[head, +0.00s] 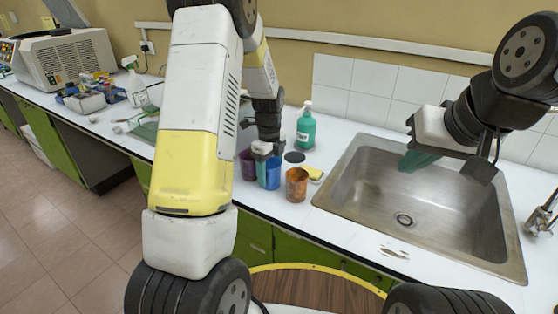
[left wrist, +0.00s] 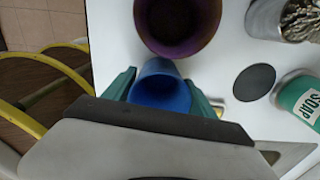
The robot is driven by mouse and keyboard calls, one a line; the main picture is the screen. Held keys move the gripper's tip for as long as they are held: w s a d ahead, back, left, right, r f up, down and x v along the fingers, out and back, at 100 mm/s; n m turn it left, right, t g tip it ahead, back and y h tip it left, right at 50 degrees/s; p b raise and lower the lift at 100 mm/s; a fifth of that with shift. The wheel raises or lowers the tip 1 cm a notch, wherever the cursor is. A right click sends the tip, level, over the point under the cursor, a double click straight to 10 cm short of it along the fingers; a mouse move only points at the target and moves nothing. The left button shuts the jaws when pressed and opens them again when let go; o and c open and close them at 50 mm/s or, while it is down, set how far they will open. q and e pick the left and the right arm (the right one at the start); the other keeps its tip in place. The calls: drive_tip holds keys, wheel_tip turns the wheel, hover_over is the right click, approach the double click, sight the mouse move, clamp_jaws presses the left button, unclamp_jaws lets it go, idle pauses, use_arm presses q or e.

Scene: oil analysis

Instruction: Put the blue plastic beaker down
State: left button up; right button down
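The blue plastic beaker (head: 272,174) is on or just above the white counter, between a purple beaker (head: 247,166) and an orange-brown beaker (head: 297,186). In the left wrist view the blue beaker (left wrist: 161,88) is upright between the two teal fingers of my left gripper (left wrist: 160,92), which press against its sides. In the head view my left gripper (head: 262,152) is at the beaker's rim, partly hidden by my arm. Whether the beaker's base touches the counter cannot be told. My right gripper (head: 420,158) hangs over the sink, with no object seen in it.
The metal sink (head: 345,190) is to the right. The purple beaker (left wrist: 178,22) is close to the blue one. The counter left of the sink has clear patches.

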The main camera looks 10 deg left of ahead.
use_arm(q)
drive_tip(key=shift+o, duration=1.1)
drive_tip(key=shift+r, duration=0.1)
drive_tip(key=s+r+n+t+h, duration=0.1)
drive_tip(key=s+r+n, duration=0.2)
drive_tip(key=r, duration=0.6)
drive_tip(key=s+r+n+t, duration=0.1)
drive_tip(key=s+r+n, duration=0.25)
drive_tip(key=r, duration=0.45)
drive_tip(key=s+d+r+n+t, duration=0.1)
drive_tip(key=s+r+n, duration=0.3)
drive_tip(key=s+n, duration=0.4)
drive_tip(key=s+d+r+n+t+h, duration=0.1)
drive_tip(key=s+r+n+t, duration=0.2)
drive_tip(key=s+n, duration=0.5)
drive_tip(key=shift+s+r, duration=0.4)
drive_tip(key=shift+s, duration=0.65)
drive_tip(key=shift+d, duration=0.1)
